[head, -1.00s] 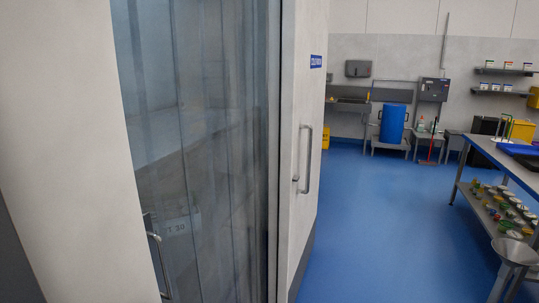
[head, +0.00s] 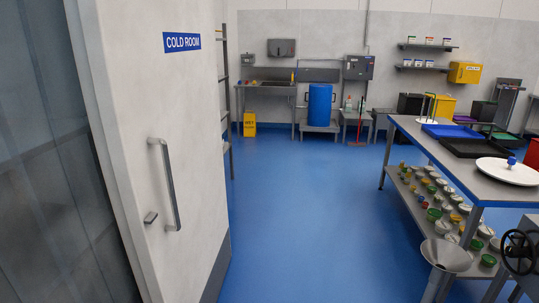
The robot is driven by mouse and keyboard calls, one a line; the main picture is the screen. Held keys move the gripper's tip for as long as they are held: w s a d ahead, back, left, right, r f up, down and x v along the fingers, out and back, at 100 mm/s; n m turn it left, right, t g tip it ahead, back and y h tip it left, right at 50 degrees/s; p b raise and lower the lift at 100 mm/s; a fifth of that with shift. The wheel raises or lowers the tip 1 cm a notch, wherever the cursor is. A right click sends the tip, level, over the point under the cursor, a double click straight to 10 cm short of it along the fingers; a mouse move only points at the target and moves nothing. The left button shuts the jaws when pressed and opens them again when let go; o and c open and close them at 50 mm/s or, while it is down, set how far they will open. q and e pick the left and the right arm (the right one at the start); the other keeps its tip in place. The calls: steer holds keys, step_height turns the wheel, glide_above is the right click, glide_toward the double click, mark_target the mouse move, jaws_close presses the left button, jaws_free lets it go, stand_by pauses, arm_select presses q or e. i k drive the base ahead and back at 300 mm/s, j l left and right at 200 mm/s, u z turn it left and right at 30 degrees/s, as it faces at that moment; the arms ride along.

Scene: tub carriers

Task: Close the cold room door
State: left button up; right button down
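The cold room door (head: 185,120) is a white panel with a blue "COLD ROOM" sign (head: 182,42) on its upper part. It stands open at the left of the head view, its face turned partly toward me. Grey translucent strip curtains (head: 50,160) hang in the doorway at the far left. Neither of my grippers shows in the head view.
A steel table (head: 415,135) with trays and a lower shelf of tubs stands at the right. A yellow wet-floor sign (head: 249,124), a blue barrel (head: 320,105) and a sink are at the back wall. The blue floor (head: 300,220) between is clear.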

mark_target(153, 64)
steer(key=i+l+z, duration=0.15)
steer(key=i, duration=0.85)
steer(key=i+l+z, duration=0.15)
steer(key=i, duration=0.85)
steer(key=i+u, duration=0.25)
steer(key=i, duration=0.2)
steer(key=i+l+u, duration=0.1)
steer(key=i+u, duration=0.2)
steer(key=i, duration=0.15)
steer(key=i+l+u, duration=0.25)
steer(key=i, duration=0.2)
